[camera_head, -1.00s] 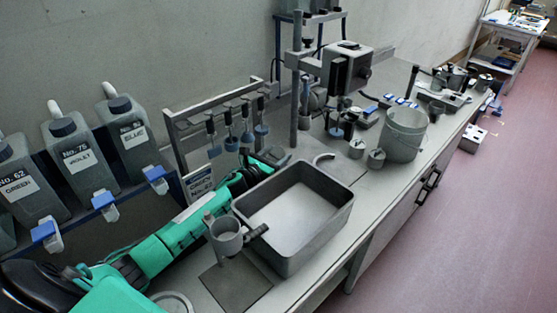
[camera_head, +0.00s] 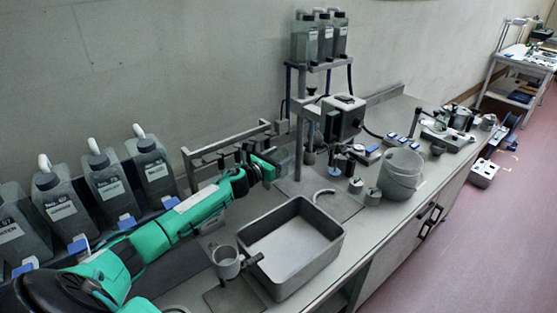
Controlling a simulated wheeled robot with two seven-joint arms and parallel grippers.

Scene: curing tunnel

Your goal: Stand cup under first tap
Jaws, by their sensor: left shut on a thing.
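My left gripper (camera_head: 278,161) is at the end of the green arm, in the middle of the view, in front of the hanging rack. It is shut on a small greyish, see-through thing (camera_head: 286,157), which may be the cup; its shape is too small and partly hidden to be sure. A second set of bottles (camera_head: 322,38) stands on a tall stand at the back. My right gripper is not in view.
A grey basin (camera_head: 335,238) sits on the bench. A grey mug-like vessel (camera_head: 226,262) stands at its left. A clear bucket (camera_head: 402,175) and small jars stand to the right. A post with a boxy device (camera_head: 343,118) rises behind the basin.

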